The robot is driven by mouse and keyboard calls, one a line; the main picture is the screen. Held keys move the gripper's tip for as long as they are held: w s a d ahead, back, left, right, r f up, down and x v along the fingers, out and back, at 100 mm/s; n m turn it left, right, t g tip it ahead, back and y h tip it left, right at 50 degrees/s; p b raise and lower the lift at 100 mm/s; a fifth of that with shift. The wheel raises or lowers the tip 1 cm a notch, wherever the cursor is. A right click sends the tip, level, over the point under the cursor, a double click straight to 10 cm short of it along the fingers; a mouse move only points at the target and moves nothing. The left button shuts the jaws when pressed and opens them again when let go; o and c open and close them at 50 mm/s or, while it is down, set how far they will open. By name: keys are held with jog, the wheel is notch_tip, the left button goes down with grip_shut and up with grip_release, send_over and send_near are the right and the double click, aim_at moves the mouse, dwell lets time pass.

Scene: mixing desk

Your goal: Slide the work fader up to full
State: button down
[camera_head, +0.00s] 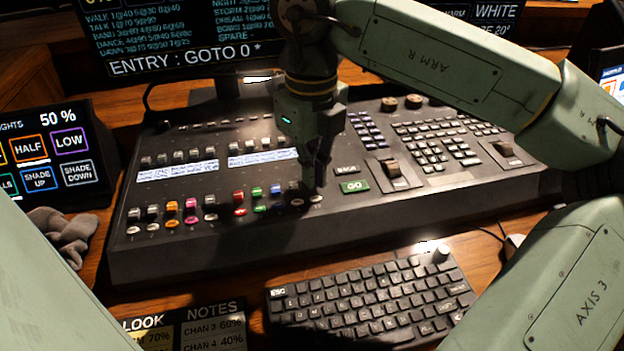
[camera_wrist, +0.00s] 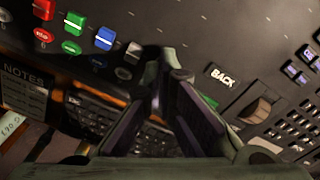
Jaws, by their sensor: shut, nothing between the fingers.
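The mixing desk (camera_head: 230,255) carries a row of faders with coloured caps. Red (camera_head: 238,196), green (camera_head: 256,192) and blue (camera_head: 275,190) caps stand left of my gripper (camera_head: 316,182). They also show at the upper left of the wrist view, as red (camera_wrist: 43,9), green (camera_wrist: 74,21) and blue (camera_wrist: 105,38), with a grey cap (camera_wrist: 133,50) beside them. No label reading "work" is legible, so I cannot tell which fader it is. My gripper (camera_wrist: 166,64) is shut and empty, pointing down at the right end of the fader row. Its fingers hide the desk directly behind them; contact is unclear.
The BACK key (camera_head: 347,169) and green GO key (camera_head: 354,187) lie just right of my gripper. A larger lever (camera_head: 391,168) is farther right. A black keyboard (camera_head: 370,298) lies in front. A monitor (camera_head: 180,35) stands behind, and a touch panel (camera_head: 55,150) at left.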

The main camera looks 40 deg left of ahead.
jog(key=shift+w+a, duration=0.1)
dwell(0.3)
jog(key=shift+w+a, duration=0.7)
jog(key=shift+a, duration=0.1)
jog(key=shift+w+a, duration=0.1)
jog(key=shift+w+a+f, duration=0.1)
jog(key=shift+w+a, duration=0.6)
jog(key=shift+a, duration=0.15)
dwell(0.5)
jog(key=shift+w+a+p, duration=0.3)
jog(key=shift+w+a, duration=0.05)
jog(key=shift+w, duration=0.05)
jog(key=shift+r+p, duration=1.8)
jog(key=shift+r, duration=0.75)
